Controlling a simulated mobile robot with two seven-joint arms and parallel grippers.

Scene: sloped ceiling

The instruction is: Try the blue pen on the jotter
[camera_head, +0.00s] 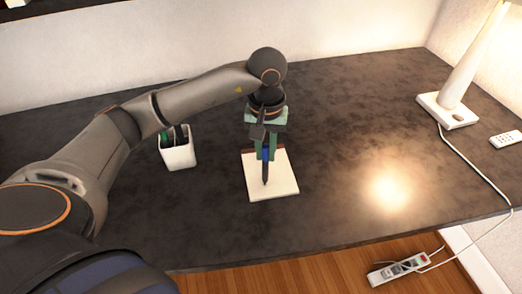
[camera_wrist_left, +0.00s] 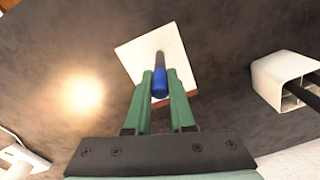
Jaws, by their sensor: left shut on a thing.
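The jotter (camera_head: 285,186) is a pale square pad with a brown strip at its far edge, lying flat on the dark desk; it also shows in the left wrist view (camera_wrist_left: 132,56). My left gripper (camera_head: 266,152) is above the jotter, pointing down, shut on the blue pen (camera_head: 265,174). The pen is roughly upright, its dark end down over the middle of the pad. In the left wrist view its blue end (camera_wrist_left: 160,84) sits between the green fingers (camera_wrist_left: 160,92). I cannot tell whether the tip touches the paper. My right gripper is not in view.
A white pen cup (camera_head: 178,155) with dark and green items stands left of the jotter, under my left arm. A white lamp (camera_head: 450,108) and a remote (camera_head: 507,139) are at the right. A power strip (camera_head: 398,268) lies below. The desk right of the jotter is clear.

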